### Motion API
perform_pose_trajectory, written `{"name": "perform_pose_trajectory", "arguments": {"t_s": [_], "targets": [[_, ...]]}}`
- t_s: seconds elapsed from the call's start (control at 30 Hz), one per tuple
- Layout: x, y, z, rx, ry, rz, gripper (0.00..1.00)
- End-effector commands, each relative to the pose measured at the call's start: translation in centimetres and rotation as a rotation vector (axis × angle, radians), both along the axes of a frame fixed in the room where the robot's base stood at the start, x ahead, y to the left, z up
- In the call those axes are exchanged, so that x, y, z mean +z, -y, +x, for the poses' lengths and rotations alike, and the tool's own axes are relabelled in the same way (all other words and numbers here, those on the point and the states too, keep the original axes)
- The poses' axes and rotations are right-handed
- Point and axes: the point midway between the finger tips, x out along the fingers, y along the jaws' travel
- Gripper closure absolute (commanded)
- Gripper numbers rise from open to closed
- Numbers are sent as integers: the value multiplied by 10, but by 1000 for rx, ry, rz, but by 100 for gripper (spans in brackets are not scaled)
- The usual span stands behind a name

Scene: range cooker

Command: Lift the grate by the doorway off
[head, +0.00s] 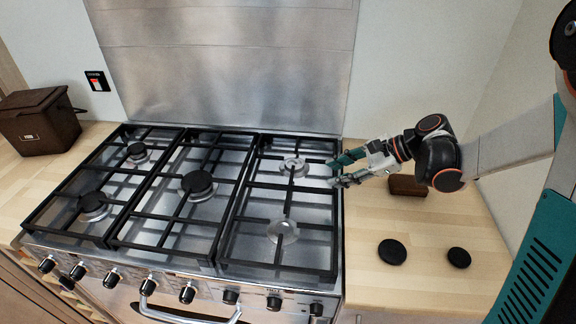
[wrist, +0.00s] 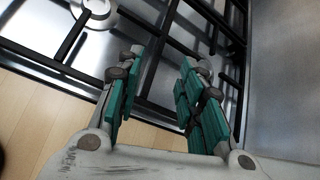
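Three black grates cover the cooker (head: 225,262) side by side: a left grate (head: 62,187), a middle grate (head: 125,222) and a right grate (head: 262,186). No doorway is clearly in view, so I cannot tell which grate is by it. My gripper (head: 336,172) is at the right edge of the right grate, towards its back half. In the wrist view its teal-padded fingers (wrist: 163,65) are apart with nothing held. Bars of the right grate (wrist: 72,38) lie beyond and below the fingers; I cannot tell whether they touch.
Two loose black burner caps (head: 392,252) (head: 459,257) lie on the right worktop (head: 425,285). A small brown block (head: 408,186) sits under my wrist. A dark brown box (head: 40,121) stands on the left worktop. A steel backsplash (head: 230,60) rises behind. Knobs (head: 230,297) line the front.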

Motion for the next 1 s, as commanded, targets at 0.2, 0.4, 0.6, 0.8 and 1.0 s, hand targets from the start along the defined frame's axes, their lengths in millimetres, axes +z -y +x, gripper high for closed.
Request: {"name": "perform_pose_trajectory", "arguments": {"t_s": [0.2, 0.4, 0.6, 0.8, 1.0], "targets": [[-24, 18, 10, -72, -186, 234, 65], [-36, 26, 8, -88, -276, 342, 65], [-45, 15, 9, -89, -298, 365, 65], [-61, -20, 16, -87, -297, 363, 65], [-70, -45, 21, -89, -297, 363, 65]]}}
